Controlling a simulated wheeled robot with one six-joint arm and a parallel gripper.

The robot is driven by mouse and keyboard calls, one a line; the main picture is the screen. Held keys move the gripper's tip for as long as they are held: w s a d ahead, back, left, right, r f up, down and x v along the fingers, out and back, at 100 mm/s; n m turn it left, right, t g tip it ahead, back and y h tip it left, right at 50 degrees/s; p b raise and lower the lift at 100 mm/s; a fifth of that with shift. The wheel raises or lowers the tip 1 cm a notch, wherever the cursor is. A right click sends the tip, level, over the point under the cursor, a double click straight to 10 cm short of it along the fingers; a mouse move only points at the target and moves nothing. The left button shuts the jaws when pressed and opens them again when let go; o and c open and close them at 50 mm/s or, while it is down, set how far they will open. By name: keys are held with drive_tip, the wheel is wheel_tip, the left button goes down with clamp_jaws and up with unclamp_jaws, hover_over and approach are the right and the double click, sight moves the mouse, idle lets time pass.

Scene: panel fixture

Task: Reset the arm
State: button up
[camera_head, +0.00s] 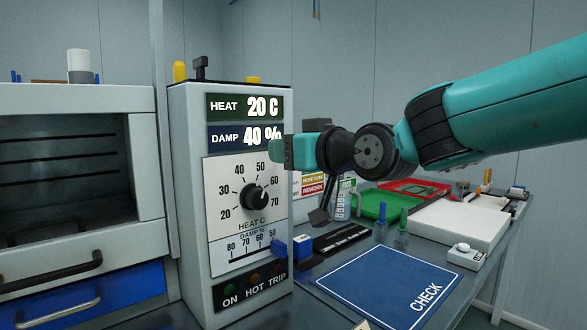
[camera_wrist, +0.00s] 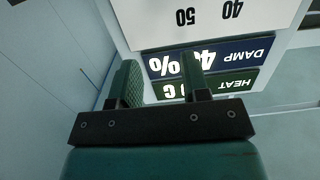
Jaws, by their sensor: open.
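My gripper (camera_head: 286,152) is at the upper right edge of the panel fixture (camera_head: 183,190), beside the DAMP display (camera_head: 235,137), with my teal arm reaching in from the right. In the wrist view my gripper (camera_wrist: 160,78) shows two teal fingers apart with nothing between them. The HEAT and DAMP displays, upside down there, lie beyond the fingertips. I cannot tell whether the fingers touch the panel. The HEAT display (camera_head: 245,107) reads 20 C and DAMP reads 40 %.
A grey cabinet (camera_head: 146,165) with an open chamber and a blue drawer (camera_head: 60,298) stands at left. The bench at right holds a blue CHECK mat (camera_head: 375,283), green (camera_head: 370,205) and red trays, and a white box (camera_head: 455,222). The CHECK mat is bare.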

drive_tip(key=s+d+f+m+g+h, duration=0.1)
drive_tip(key=s+d+f+g+h, duration=0.25)
drive_tip(key=s+d+f, duration=0.5)
drive_tip(key=s+d+f+g+h, duration=0.25)
drive_tip(key=s+f+g, duration=0.25)
drive_tip(key=s, duration=0.6)
drive_tip(key=s+d+f+m+g+h, duration=0.15)
drive_tip(key=s+d+f+g, duration=0.25)
drive_tip(key=s+d+f, duration=0.45)
wheel_tip(320, 180, up, 19)
drive_tip(key=s+a+p, duration=0.1)
drive_tip(key=p, duration=1.6)
drive_tip(key=shift+s+a+n, duration=0.3)
drive_tip(key=shift+s+n, duration=0.05)
drive_tip(key=shift+n, duration=0.1)
